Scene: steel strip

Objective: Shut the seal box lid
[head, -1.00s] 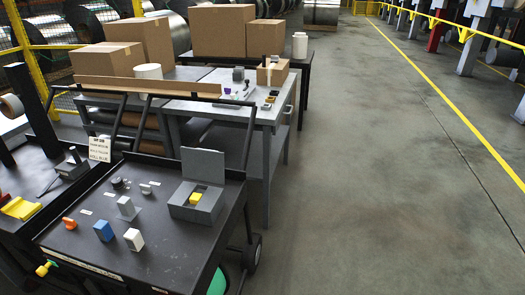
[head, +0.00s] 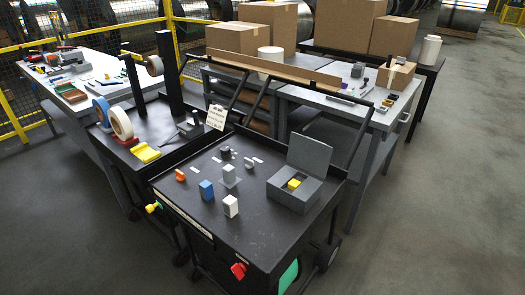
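The grey seal box (head: 293,193) stands near the right side of the black cart top in the head view. Its lid (head: 309,155) is up, standing roughly upright at the back edge of the box. A yellow block (head: 294,184) shows inside the open box. Neither of my grippers is in the head view.
On the black cart top (head: 262,226) stand a blue block (head: 206,190), a white block (head: 231,206), a grey block on a plate (head: 229,174) and an orange piece (head: 180,175). A red piece (head: 239,270) is on the cart's front. Open floor (head: 440,200) lies to the right.

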